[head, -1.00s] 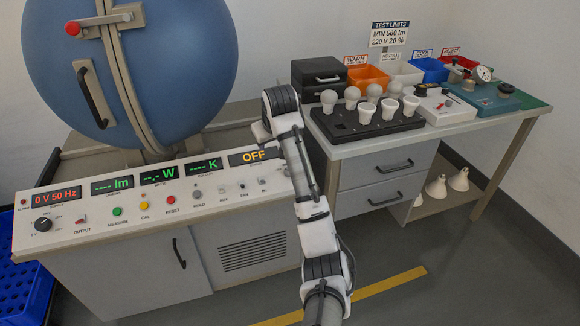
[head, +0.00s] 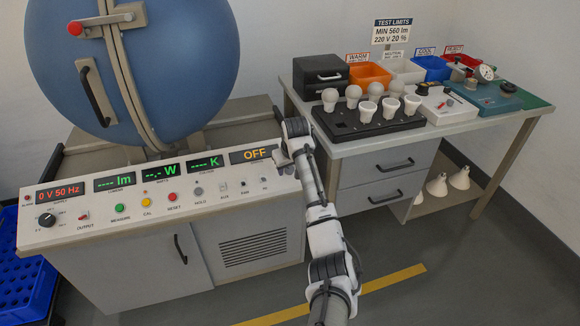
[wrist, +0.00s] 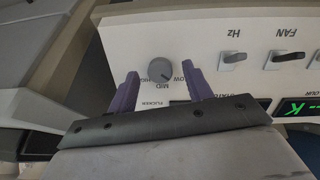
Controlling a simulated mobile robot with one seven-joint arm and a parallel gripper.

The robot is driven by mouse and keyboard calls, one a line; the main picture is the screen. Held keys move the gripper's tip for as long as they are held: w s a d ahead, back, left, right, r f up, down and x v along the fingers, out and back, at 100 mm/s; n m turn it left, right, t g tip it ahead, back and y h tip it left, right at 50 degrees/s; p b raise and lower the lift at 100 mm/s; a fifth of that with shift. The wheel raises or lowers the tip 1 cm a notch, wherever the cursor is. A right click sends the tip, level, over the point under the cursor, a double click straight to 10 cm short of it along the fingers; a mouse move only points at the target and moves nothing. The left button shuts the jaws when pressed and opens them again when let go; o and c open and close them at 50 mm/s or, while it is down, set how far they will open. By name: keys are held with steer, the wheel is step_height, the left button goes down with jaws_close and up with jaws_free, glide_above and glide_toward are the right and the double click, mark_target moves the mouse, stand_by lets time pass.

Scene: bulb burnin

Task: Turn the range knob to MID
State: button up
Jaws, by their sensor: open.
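The range knob (wrist: 160,72) is a small round grey knob on the pale panel, seen upside down in the wrist view. Lettering around it includes MID and what looks like LOW; I cannot read its pointer surely. My gripper (wrist: 159,78) is open, with one purple finger on each side of the knob in that picture. I cannot tell whether the fingers touch it. In the head view my gripper (head: 284,158) is at the right end of the sloped panel (head: 150,222) and hides the knob.
Two toggle switches, Hz (wrist: 234,58) and FAN (wrist: 288,56), sit beside the knob. The OFF display (head: 254,154) is close to my gripper. A bench with a black bulb tray (head: 350,125) stands to the right. The big blue sphere (head: 185,60) rises behind the panel.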

steer(key=shift+w+f, duration=0.2)
steer(key=shift+f, duration=0.25)
steer(key=c, duration=1)
steer(key=shift+o, duration=0.2)
